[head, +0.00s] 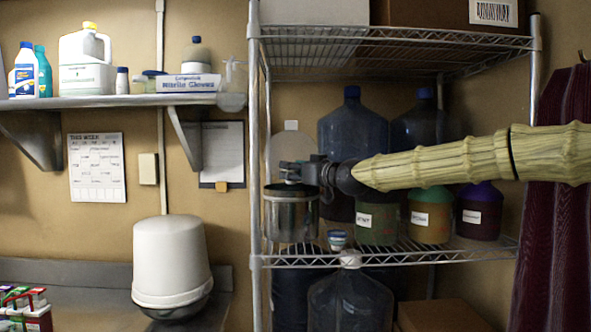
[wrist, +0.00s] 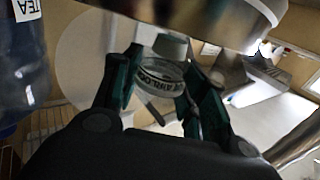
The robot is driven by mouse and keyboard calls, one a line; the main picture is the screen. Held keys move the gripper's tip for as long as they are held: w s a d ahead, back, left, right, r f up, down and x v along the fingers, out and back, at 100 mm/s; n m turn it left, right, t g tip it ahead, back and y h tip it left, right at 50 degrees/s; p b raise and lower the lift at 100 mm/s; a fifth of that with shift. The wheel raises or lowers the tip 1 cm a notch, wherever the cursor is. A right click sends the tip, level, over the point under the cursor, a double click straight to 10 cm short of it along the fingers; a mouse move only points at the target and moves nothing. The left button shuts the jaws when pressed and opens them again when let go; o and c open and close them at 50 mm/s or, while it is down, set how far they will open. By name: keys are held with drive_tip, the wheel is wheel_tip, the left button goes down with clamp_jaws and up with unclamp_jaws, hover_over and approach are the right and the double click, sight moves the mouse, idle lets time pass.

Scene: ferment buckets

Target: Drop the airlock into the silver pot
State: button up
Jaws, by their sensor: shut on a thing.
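The silver pot (head: 291,218) stands on the middle wire shelf of the rack at its left end, with a shiny metal wall. My gripper (head: 291,172) is at the pot's top, reaching in from the right, with its fingers at about rim height or just above. In the wrist view, my gripper's dark green fingers (wrist: 160,88) are shut on the airlock (wrist: 162,72), a small clear piece with a pale cap and dark lettering on its ring. In the head view the airlock is too small to make out clearly. A large curved metal body (wrist: 205,18) fills the top of the wrist view.
Buckets with coloured lids (head: 429,215) and labels stand right of the pot, below my arm. Large blue bottles (head: 352,130) stand behind. A small blue-topped piece (head: 338,240) is near the shelf's front edge. The wire shelf (head: 390,255) bears these.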

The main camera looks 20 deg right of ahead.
drive_tip(key=shift+f, duration=0.15)
drive_tip(key=o, duration=1.7)
drive_tip(key=shift+c, duration=0.2)
drive_tip(key=s+a+r+b, duration=0.2)
drive_tip(key=s+r, duration=0.1)
drive_tip(key=s, duration=0.4)
drive_tip(key=shift+s+a, duration=0.15)
drive_tip(key=shift+s, duration=0.2)
idle(0.5)
